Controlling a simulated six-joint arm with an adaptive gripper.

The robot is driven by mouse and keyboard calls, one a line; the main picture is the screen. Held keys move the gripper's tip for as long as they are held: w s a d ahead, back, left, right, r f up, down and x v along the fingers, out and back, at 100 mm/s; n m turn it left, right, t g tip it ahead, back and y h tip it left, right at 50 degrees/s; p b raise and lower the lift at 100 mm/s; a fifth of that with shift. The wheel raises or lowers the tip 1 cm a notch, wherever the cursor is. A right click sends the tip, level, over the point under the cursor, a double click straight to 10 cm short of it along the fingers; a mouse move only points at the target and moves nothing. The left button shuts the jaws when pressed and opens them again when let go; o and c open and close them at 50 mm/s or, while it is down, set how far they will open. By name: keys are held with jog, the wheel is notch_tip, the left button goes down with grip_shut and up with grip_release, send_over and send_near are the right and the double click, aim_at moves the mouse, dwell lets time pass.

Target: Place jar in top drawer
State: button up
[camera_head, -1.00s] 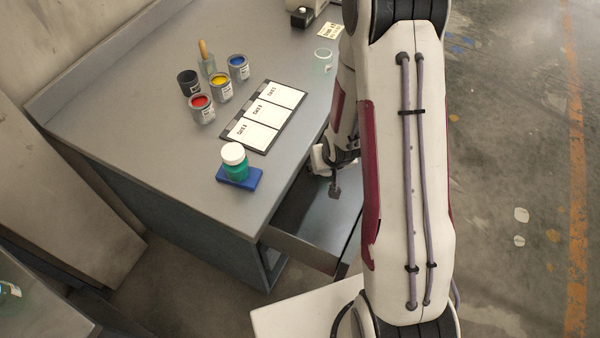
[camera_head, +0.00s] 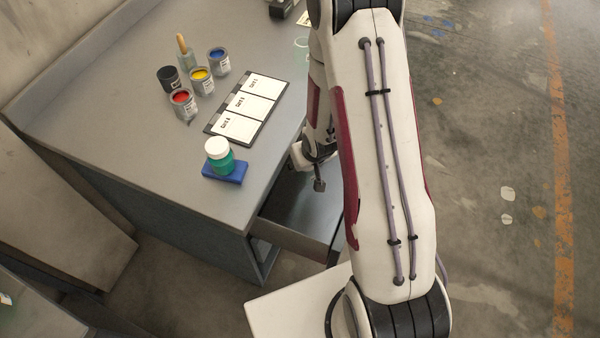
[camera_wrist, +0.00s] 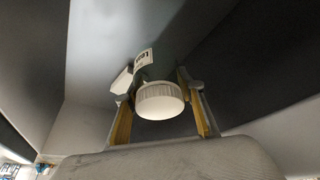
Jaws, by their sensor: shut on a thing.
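In the wrist view a jar with a ribbed white lid (camera_wrist: 160,100) sits between the two yellow-padded fingers of my gripper (camera_wrist: 160,84), which is shut on it. In the head view my gripper (camera_head: 317,172) is over or inside the open drawer (camera_head: 296,207) at the bench's right side, partly hidden by my arm; the held jar cannot be made out there. I cannot tell whether the jar touches the drawer floor. Another jar, green with a white lid (camera_head: 220,157), stands upright on a blue block (camera_head: 225,172).
The drawer's visible floor looks bare. Open concrete floor (camera_head: 480,150) lies to the right.

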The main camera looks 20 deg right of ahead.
aim_at(310, 169)
jog(key=shift+f, duration=1.55)
jog(key=shift+f, duration=1.75)
jog(key=shift+f, duration=0.1)
jog(key=o, duration=1.2)
jog(key=shift+v, duration=6.1)
